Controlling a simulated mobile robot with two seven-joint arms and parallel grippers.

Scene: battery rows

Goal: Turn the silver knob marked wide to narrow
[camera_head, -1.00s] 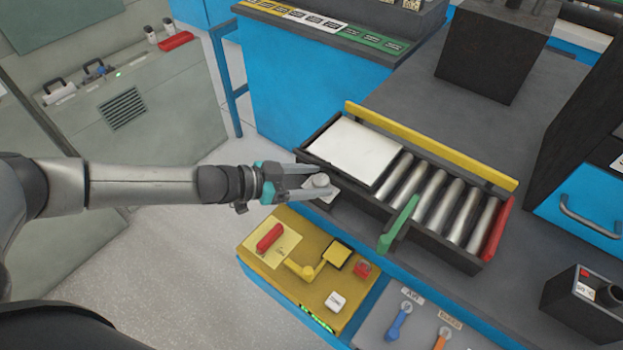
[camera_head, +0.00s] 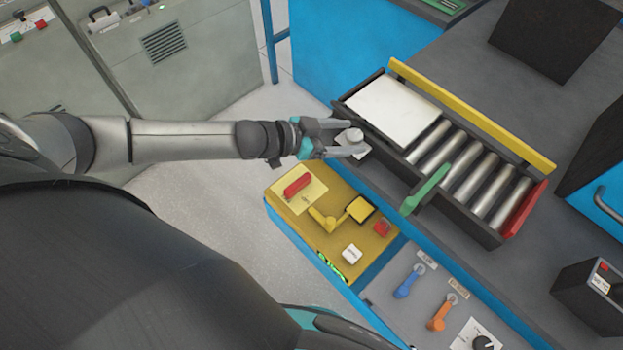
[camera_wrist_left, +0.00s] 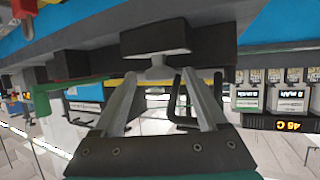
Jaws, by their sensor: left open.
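A small silver knob (camera_head: 353,135) sits on a pale plate at the near left corner of the dark roller tray (camera_head: 408,168). Any marking on the plate is too small to read. My left gripper (camera_head: 358,137) reaches in from the left, open, with one finger on each side of the knob. Whether the fingers touch it cannot be told. In the left wrist view the two open fingers (camera_wrist_left: 168,98) point at a dark block (camera_wrist_left: 155,40) with a short grey stem between them. My right gripper does not show.
A yellow panel (camera_head: 328,238) with a red handle, a yellow lever and buttons lies nearer to me. Blue (camera_head: 410,281) and orange (camera_head: 441,311) levers and a black knob (camera_head: 483,343) are to its right. A green flap (camera_head: 426,190) stands on the tray's near side.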

